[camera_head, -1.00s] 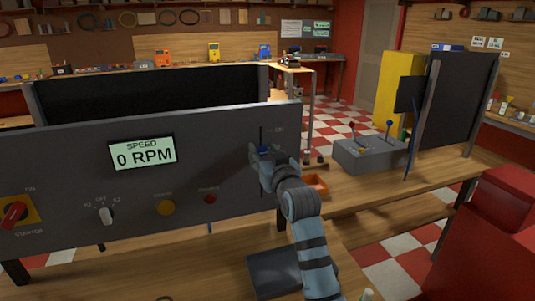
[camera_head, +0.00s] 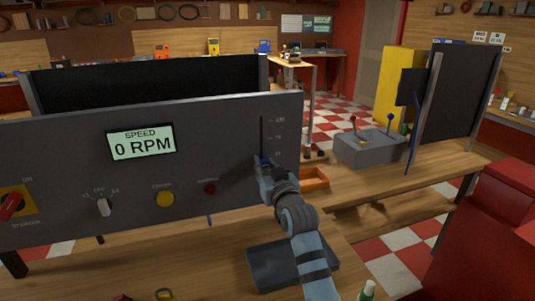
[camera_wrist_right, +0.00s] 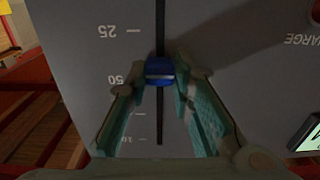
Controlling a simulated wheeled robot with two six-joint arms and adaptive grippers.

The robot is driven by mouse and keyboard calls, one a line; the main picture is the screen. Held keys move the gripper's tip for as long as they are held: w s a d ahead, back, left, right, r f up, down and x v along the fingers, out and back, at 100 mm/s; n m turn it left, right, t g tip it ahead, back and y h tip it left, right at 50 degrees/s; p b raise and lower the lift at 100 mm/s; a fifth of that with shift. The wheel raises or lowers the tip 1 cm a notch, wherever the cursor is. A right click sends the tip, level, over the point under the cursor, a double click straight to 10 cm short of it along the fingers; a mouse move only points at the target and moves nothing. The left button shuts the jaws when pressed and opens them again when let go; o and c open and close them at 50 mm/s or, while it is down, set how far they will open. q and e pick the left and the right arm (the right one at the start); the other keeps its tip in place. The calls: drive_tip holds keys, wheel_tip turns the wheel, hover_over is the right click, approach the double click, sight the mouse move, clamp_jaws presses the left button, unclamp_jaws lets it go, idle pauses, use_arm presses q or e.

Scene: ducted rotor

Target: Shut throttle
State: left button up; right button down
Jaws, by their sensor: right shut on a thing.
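The throttle is a blue slider knob (camera_wrist_right: 160,70) in a dark vertical slot on the grey control panel (camera_head: 70,180). In the head view the knob (camera_head: 264,160) sits low in the visible part of the slot, mostly hidden by my right gripper (camera_head: 264,166). The wrist view shows the scale upside down, with the knob near the 50 mark, slightly toward 25. My right gripper (camera_wrist_right: 160,82) is shut on the knob, one finger on each side. My left gripper is out of view.
The panel display (camera_head: 141,142) reads 0 RPM. A red starter switch (camera_head: 12,206), a selector knob (camera_head: 104,207) and a yellow button (camera_head: 165,199) are on the panel. An orange tray (camera_head: 314,179) and a grey lever box (camera_head: 366,147) stand to the right.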

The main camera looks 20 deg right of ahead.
wheel_tip(320, 180, down, 9)
drive_tip(key=b, duration=0.2)
drive_tip(key=shift+b, duration=0.4)
drive_tip(key=shift+f, duration=0.1)
drive_tip(key=c, duration=1.4)
unclamp_jaws()
drive_tip(key=s, duration=1.2)
drive_tip(key=shift+d, duration=0.35)
